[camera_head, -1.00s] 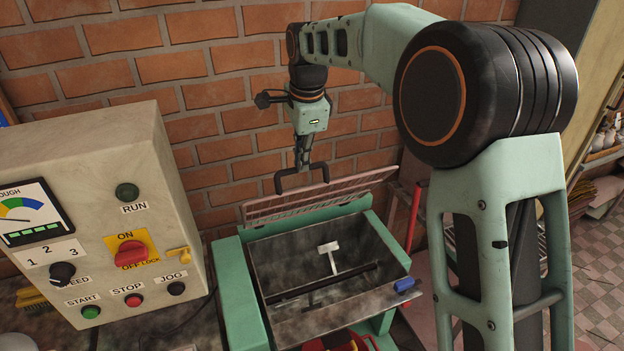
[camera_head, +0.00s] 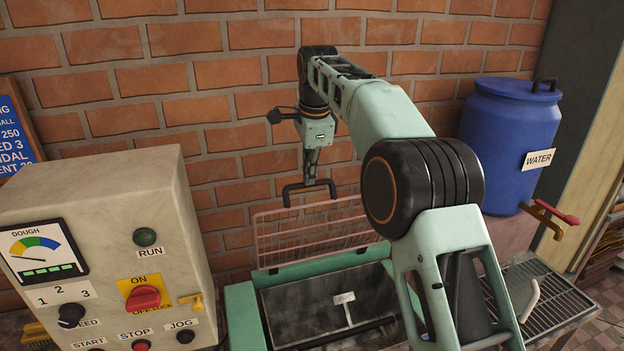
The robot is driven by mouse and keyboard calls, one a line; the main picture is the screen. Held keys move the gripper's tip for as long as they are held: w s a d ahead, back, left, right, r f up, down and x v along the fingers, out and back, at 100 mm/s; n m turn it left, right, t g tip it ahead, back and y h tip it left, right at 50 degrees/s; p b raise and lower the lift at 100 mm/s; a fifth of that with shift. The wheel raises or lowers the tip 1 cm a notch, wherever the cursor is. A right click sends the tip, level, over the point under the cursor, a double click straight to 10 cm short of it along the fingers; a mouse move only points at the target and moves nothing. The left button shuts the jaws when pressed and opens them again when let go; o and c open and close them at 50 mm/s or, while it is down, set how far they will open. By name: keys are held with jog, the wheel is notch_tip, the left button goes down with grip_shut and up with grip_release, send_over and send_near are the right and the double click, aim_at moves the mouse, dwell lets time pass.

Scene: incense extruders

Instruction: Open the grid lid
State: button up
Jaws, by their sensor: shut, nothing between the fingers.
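The grid lid (camera_head: 312,235) is a pinkish wire grid standing raised along the back edge of the machine's open hopper (camera_head: 330,300). A dark U-shaped handle (camera_head: 310,188) rises from the lid's top edge. My gripper (camera_head: 310,180) points down at the middle of this handle, its narrow fingers closed together. The fingers overlap the handle's bar in the picture; I cannot tell whether they touch it. Inside the hopper, a white-topped paddle (camera_head: 344,299) and a dark shaft show. My arm hides the hopper's right side.
A control box (camera_head: 100,250) stands at the left, close to the hopper. A brick wall (camera_head: 220,100) is close behind the lid. A blue water barrel (camera_head: 510,140) with a tap stands at the right, above a metal grate (camera_head: 550,300).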

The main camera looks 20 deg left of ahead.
jog(key=o, duration=0.5)
notch_tip(320, 180, down, 3)
jog(key=shift+r+g, duration=0.1)
jog(key=shift+g, duration=0.2)
jog(key=shift+w+a, duration=0.15)
jog(key=shift+w, duration=0.1)
jog(key=shift+r, duration=0.1)
